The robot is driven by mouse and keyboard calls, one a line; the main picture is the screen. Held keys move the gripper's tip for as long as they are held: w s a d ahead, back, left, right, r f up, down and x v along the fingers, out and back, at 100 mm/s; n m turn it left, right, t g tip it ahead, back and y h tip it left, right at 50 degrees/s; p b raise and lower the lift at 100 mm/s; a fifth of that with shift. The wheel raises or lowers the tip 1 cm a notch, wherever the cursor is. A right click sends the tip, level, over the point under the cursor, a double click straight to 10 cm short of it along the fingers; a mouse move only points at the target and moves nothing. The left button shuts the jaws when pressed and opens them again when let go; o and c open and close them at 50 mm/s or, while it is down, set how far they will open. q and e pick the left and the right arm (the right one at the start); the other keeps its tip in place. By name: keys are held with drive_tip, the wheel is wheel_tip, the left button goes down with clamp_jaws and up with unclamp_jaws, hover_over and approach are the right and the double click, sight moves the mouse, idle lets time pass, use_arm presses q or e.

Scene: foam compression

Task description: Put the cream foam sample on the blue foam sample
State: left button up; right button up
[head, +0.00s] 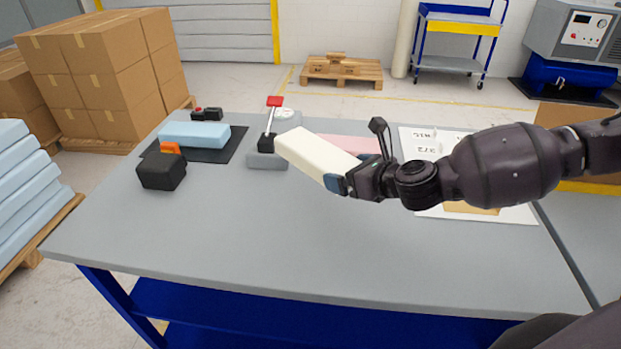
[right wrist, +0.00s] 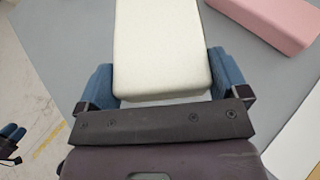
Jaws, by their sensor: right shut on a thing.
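The cream foam sample (head: 318,155) is a long pale block held in the air above the grey table. My right gripper (head: 338,186) is shut on its near end. In the right wrist view the blue fingers of my right gripper (right wrist: 170,90) press on both sides of the cream foam (right wrist: 160,45). The blue foam sample (head: 195,135) lies flat on a dark mat (head: 228,150) at the back left of the table, with its top bare. What seems to be my left gripper (right wrist: 12,140) shows partly at the left edge of the right wrist view; its opening is unclear.
A lever device with a red handle (head: 274,101) stands between the blue foam and the cream foam. Pink foam (head: 352,143) lies behind the cream foam. The table's front (head: 270,240) is clear.

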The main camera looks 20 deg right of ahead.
drive_tip(key=shift+w+d+r+n+g+y+b, duration=1.1)
drive_tip(key=shift+w+d+r+n+y, duration=0.55)
drive_tip(key=shift+d+r, duration=3.4)
drive_tip(key=f+b, duration=0.1)
drive_tip(key=f, duration=0.4)
drive_tip(key=f+b, duration=0.1)
drive_tip(key=f, duration=0.4)
drive_tip(key=f+b, duration=0.1)
drive_tip(key=f, duration=0.4)
drive_tip(key=shift+s+d+f, duration=0.15)
drive_tip(key=shift+s+d, duration=0.05)
drive_tip(key=shift+d, duration=0.2)
drive_tip(key=shift+f+y, duration=0.25)
drive_tip(key=shift+f, duration=0.35)
wheel_tip(320, 180, down, 3)
drive_tip(key=shift+f+b, duration=0.15)
drive_tip(key=shift+b, duration=0.5)
drive_tip(key=shift+f, duration=0.35)
use_arm(q)
wheel_tip(320, 180, down, 6)
drive_tip(key=shift+d+g, duration=0.25)
drive_tip(key=shift+g, duration=0.05)
use_arm(e)
drive_tip(key=shift+r, duration=0.1)
